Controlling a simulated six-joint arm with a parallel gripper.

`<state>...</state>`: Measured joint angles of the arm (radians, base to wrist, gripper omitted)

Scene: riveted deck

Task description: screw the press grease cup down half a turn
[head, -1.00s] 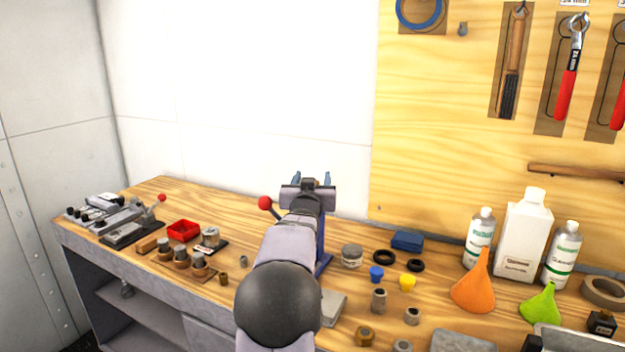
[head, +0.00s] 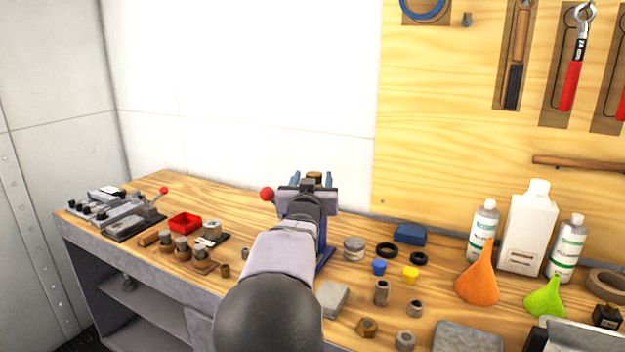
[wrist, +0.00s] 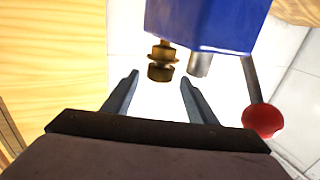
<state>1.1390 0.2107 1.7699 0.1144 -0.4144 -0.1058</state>
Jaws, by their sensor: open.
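The brass grease cup (wrist: 160,65) sits on the blue press (wrist: 205,22) in the wrist view, a stepped knurled piece at the press body's edge. In the head view its top (head: 314,176) shows just above my gripper (head: 311,181). My gripper is open and empty. In the wrist view the fingertips (wrist: 158,80) lie on either side of the cup's end, with a gap at each side and no visible contact. Most of the press is hidden behind my arm in the head view; part of its blue column (head: 323,256) shows.
The press lever's red knob (head: 267,194) is close left of my gripper; it also shows in the wrist view (wrist: 263,120). A grey round tin (head: 354,248), black rings (head: 386,250) and a blue box (head: 409,233) lie to the right. A red tray (head: 185,222) is left.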

